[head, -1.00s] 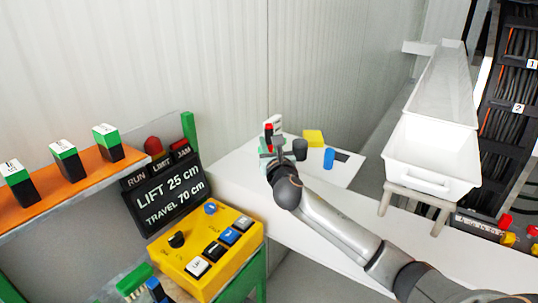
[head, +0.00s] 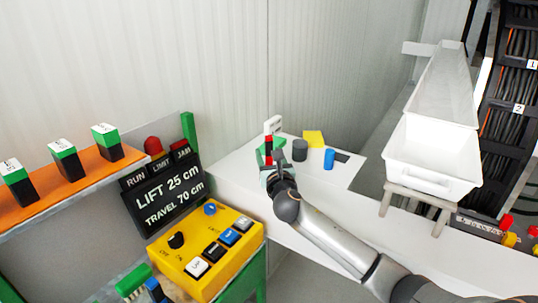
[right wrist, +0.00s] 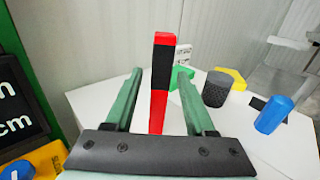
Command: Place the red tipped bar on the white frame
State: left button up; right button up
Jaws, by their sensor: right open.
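A slim red and black bar (head: 268,140) with a red tip stands roughly upright on the white table. In the right wrist view the bar (right wrist: 161,66) shows between the two green fingers, red at its top and lower part and black between. My right gripper (head: 272,164) is open around or just in front of it; contact cannot be made out. Its fingers (right wrist: 160,88) point away from the wrist camera. A small white upright piece (right wrist: 183,55) stands behind the bar; whether it is the white frame is unclear. My left gripper is not in view.
A grey cylinder (head: 300,150), a blue cylinder (head: 329,158) and a yellow block (head: 313,139) stand right of the bar. A green block (right wrist: 181,77) is close behind it. A yellow button box (head: 210,250) is at front left, a white bin (head: 432,160) at right.

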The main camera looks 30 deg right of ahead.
jog(key=shift+r, duration=0.2)
jog(key=v, duration=1.2)
jog(key=shift+f, duration=0.1)
